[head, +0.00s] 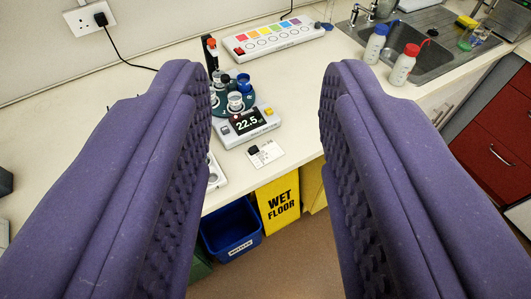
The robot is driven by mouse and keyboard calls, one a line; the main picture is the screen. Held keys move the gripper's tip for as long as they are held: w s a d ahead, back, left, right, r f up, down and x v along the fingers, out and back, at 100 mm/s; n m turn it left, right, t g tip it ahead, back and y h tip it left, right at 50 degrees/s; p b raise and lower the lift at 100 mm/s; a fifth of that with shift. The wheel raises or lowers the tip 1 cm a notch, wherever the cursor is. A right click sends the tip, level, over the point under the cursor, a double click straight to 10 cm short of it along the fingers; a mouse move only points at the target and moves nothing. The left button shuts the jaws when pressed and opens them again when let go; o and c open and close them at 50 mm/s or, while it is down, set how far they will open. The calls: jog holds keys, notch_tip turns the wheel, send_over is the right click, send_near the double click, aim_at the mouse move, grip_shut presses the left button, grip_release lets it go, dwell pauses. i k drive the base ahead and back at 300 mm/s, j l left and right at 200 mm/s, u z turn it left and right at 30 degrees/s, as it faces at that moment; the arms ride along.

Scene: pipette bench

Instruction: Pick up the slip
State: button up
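The slip (267,154) is a small white paper with dark print. It lies flat on the pale bench near its front edge, in front of a device (245,125) with a display reading 22.5. A small black object (254,150) sits on the slip's upper left part. My gripper (268,85) shows as two large purple padded fingers, wide apart, with nothing between them. The slip appears in the gap between the fingers, farther off and untouched. The left finger hides part of the bench left of the device.
A panel with coloured squares (272,38) stands behind the device. Two wash bottles (375,45) (403,65) stand by the sink (425,55) at right. Below the bench front are a yellow wet floor sign (279,204) and a blue bin (231,229). Bench right of the slip is clear.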

aim_at(263, 154)
jog(key=i+l, duration=0.1)
jog(key=i, duration=0.55)
jog(key=i+l+z, duration=0.15)
jog(key=i, duration=0.55)
